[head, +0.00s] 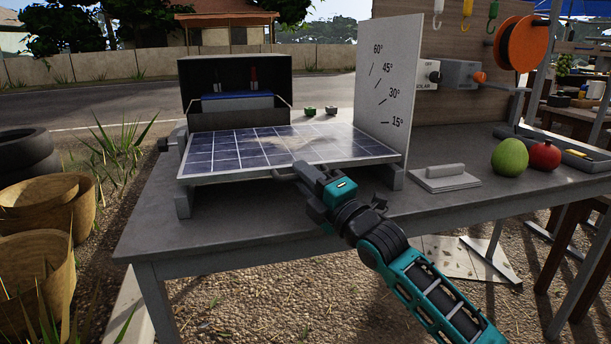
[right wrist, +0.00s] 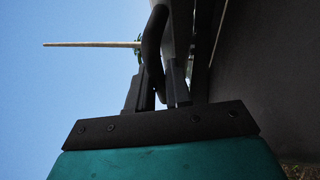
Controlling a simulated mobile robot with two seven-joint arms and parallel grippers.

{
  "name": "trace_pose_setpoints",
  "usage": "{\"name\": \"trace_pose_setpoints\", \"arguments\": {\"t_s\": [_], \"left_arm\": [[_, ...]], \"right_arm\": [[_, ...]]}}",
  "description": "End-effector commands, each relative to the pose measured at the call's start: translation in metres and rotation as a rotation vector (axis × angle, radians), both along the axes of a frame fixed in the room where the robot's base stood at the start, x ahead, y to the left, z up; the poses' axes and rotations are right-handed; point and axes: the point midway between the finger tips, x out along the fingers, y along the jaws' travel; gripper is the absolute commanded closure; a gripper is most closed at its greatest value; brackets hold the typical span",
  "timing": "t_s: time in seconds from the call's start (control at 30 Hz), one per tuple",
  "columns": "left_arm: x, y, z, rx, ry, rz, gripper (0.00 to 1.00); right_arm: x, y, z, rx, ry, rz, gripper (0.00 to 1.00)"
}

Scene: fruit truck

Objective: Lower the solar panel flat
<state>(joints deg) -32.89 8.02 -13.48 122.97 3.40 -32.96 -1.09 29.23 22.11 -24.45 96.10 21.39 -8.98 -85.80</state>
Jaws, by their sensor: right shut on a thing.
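The solar panel (head: 250,150) is a blue gridded sheet in a pale frame on the grey table. It lies nearly flat, with a slight tilt, and a dusty patch shows on its surface. An angle board (head: 388,85) with marks from 15° to 60° stands upright at its right end. My right gripper (head: 285,173) is at the panel's front edge, shut on the handle (head: 280,176) there. In the right wrist view the fingers (right wrist: 158,90) close around a dark curved bar, likely that handle. My left gripper is not in view.
An open grey box (head: 236,85) with a battery stands behind the panel. A flat grey block with a grip (head: 446,175), a green fruit (head: 509,157) and a red fruit (head: 545,156) are on the table to the right. The table's front strip (head: 240,215) is clear.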

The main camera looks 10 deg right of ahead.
Motion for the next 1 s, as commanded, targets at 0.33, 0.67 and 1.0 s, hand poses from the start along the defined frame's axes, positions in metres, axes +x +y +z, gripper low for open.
{"name": "trace_pose_setpoints", "arguments": {"t_s": [0.33, 0.67, 1.0], "left_arm": [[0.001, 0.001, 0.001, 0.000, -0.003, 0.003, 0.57], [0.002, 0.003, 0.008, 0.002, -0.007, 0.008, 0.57], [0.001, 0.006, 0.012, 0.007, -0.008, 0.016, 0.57]], "right_arm": [[0.000, -0.001, 0.000, -0.001, 0.002, -0.001, 0.75], [-0.030, -0.015, -0.009, -0.003, 0.004, -0.001, 0.75], [-0.084, -0.041, -0.024, -0.002, 0.005, -0.002, 0.75]]}}
